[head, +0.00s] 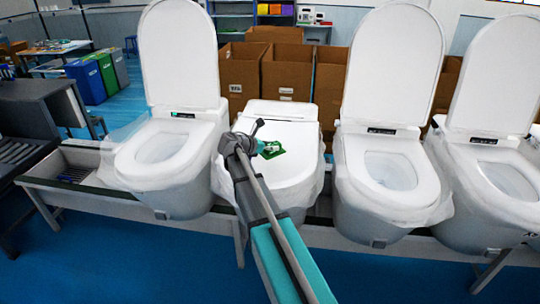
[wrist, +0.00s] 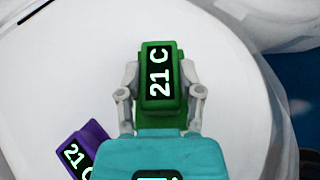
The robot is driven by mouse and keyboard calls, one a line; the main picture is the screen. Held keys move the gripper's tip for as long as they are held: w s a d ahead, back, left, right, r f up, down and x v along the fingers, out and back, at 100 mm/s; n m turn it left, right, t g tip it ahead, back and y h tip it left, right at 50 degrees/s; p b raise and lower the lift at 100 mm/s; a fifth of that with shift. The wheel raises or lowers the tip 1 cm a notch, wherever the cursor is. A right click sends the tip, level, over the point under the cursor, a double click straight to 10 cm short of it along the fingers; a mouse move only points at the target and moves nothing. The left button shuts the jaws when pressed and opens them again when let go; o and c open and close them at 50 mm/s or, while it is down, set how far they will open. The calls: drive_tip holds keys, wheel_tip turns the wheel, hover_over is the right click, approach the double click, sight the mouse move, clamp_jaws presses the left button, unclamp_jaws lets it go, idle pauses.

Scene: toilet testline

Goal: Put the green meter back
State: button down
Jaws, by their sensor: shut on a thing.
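The green meter (wrist: 160,80) has a dark display reading "21 C". My gripper (wrist: 162,100) is shut on it, with one grey finger on each side. In the head view my gripper (head: 262,147) is over the closed white lid of the second toilet from the left, and the green meter (head: 272,152) shows at its end. I cannot tell whether the meter touches the lid.
The closed lid (head: 285,180) stands between open-lidded toilets at left (head: 165,150) and right (head: 390,180), with another at far right (head: 500,185). Their raised lids stand tall. Cardboard boxes (head: 288,72) stand behind. Blue floor (head: 130,255) is clear in front.

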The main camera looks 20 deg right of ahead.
sight(272, 153)
drive_tip(key=shift+w+d+f+b, duration=0.1)
drive_tip(key=shift+d+f+b, duration=0.25)
drive_tip(key=shift+f+b, duration=0.2)
wheel_tip(272, 153, down, 3)
drive_tip(key=b, duration=0.2)
drive_tip(key=shift+b, duration=0.4)
drive_tip(key=shift+c, duration=1.3)
unclamp_jaws()
drive_tip(key=shift+r, duration=0.1)
drive_tip(key=shift+a+r, duration=0.1)
drive_tip(key=p+v, duration=0.4)
drive_tip(key=v, duration=0.7)
drive_tip(key=shift+a+p, duration=0.35)
